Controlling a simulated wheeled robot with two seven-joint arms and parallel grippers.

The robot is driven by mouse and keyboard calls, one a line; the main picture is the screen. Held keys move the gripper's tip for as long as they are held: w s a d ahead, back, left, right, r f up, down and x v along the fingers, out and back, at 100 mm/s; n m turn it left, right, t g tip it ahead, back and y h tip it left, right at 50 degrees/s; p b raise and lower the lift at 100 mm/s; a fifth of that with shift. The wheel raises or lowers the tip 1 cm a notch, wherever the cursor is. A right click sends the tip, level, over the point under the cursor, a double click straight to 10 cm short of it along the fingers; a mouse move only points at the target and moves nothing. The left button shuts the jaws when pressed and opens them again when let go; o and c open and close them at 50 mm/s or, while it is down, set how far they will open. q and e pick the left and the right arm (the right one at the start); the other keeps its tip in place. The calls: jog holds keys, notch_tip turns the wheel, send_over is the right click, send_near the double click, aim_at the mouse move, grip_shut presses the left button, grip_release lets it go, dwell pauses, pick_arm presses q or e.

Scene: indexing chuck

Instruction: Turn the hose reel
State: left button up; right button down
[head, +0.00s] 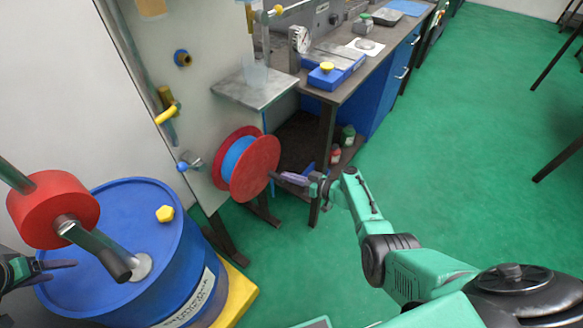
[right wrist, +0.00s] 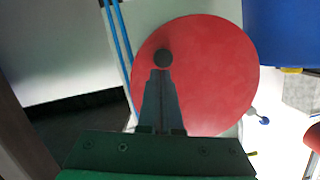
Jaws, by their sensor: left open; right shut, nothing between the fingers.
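The hose reel has two red discs with blue hose wound between them. In the head view the reel (head: 256,171) is mounted low on the pale panel, below a metal shelf. In the right wrist view its red face (right wrist: 205,75) fills the middle, with a dark round knob (right wrist: 163,58) off-centre on it. My right gripper (head: 273,176) is at the reel's right side, shut and empty. In the right wrist view its fingertips (right wrist: 161,72) lie just below the knob; I cannot tell whether they touch it. My left gripper (head: 72,264) is open at the far left, partly out of frame.
A blue drum (head: 180,232) with a yellow knob stands on a yellow base at the left. A red cylinder (head: 52,208) and crank handle are above it. A metal shelf (head: 254,87) overhangs the reel.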

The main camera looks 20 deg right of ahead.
jog(key=shift+s+a+f, duration=0.3)
jog(key=shift+a+f, duration=0.05)
jog(key=shift+f, duration=0.15)
jog(key=shift+s+a+f, duration=0.25)
jog(key=shift+a+f, duration=0.1)
jog(key=shift+f, duration=0.1)
jog(key=s+a+r+m+y, duration=0.1)
jog(key=s+a+m+y, duration=0.3)
jog(key=m, duration=1.1)
jog(key=shift+s+a, duration=1.2)
jog(key=shift+a, duration=0.9)
